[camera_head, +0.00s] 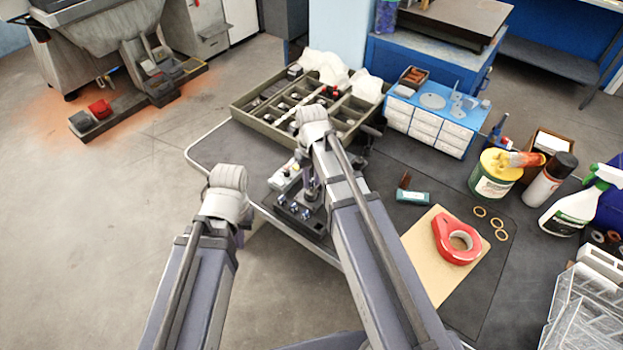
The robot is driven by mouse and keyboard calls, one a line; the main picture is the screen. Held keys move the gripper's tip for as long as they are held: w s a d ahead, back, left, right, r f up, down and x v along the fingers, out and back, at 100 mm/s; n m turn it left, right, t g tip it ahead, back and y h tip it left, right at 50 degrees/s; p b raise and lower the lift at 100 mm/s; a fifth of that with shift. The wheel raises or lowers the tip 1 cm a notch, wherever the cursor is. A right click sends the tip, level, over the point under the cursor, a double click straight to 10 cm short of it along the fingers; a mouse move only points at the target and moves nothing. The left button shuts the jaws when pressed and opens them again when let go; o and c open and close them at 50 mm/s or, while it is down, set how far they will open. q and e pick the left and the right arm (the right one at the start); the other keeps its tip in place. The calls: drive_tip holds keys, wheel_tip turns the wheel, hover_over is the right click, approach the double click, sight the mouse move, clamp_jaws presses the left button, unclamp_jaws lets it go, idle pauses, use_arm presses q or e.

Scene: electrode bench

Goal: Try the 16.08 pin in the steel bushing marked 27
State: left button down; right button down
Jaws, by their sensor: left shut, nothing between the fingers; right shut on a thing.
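My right gripper (313,200) points down over a small black block (299,218) near the table's left edge. Several short shiny pieces stand in the block. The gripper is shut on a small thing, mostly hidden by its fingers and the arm. My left gripper (240,238) is shut and empty, left of the block and off the table's edge; its own wrist mostly hides it. I cannot read any size or number, so I cannot tell the 16.08 pin or the bushing marked 27. A whitish item (285,176) lies behind the block.
A compartmented tray (262,120) stands at the back. A blue and white drawer unit (428,122) is right of it.

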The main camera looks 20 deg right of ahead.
drive_tip(key=shift+f+b, duration=0.75)
drive_tip(key=shift+f, duration=0.05)
idle(1.2)
drive_tip(key=c, duration=0.6)
unclamp_jaws()
drive_tip(key=shift+r, duration=0.1)
wheel_tip(320, 180, up, 8)
drive_tip(key=p, duration=0.8)
wheel_tip(320, 180, up, 5)
drive_tip(key=p, duration=0.5)
drive_tip(key=shift+f, duration=0.2)
